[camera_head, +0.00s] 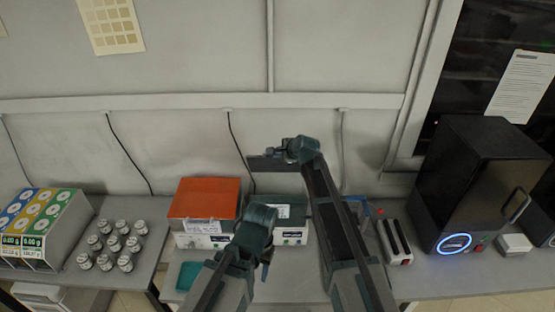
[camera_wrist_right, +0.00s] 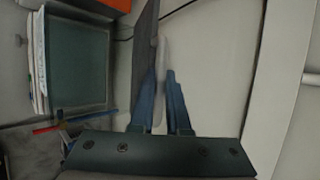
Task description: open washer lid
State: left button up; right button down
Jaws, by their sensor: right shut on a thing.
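The washer is likely the low white device (camera_head: 292,236) on the bench, partly hidden behind my arms. A dark grey flat panel, seemingly its lid (camera_head: 262,164), stands raised above its back. My right gripper (camera_head: 284,152) is at the panel's upper right. My left gripper (camera_head: 265,265) hangs low in front of the device, apart from the lid. Its jaws are too unclear to read.
A similar device with an orange lid (camera_head: 205,198) stands to the left, with a teal tray (camera_head: 187,276) before it. Several small jars (camera_head: 115,244) and a multicoloured rack (camera_head: 38,226) are further left. A black machine (camera_head: 480,180) stands on the right, beside a two-slot block (camera_head: 396,242).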

jog(key=shift+w+r+p, duration=0.3)
jog(key=shift+w+r, duration=0.15)
jog(key=shift+w, duration=0.35)
jog(key=shift+w+r+p, duration=0.25)
jog(key=shift+w+r, duration=0.15)
jog(key=shift+w, duration=0.4)
jog(key=c, duration=0.9)
grip_release()
jog(key=shift+s, duration=0.15)
jog(key=shift+d, duration=0.1)
jog(key=shift+s+d+r+p, duration=0.1)
jog(key=shift+s+r+p, duration=0.2)
jog(key=shift+p, duration=0.15)
jog(key=p+v, duration=0.4)
jog(key=v, duration=0.2)
jog(key=shift+s+d+r, duration=0.15)
jog(key=shift+s+r, duration=0.05)
jog(key=shift+s, duration=0.05)
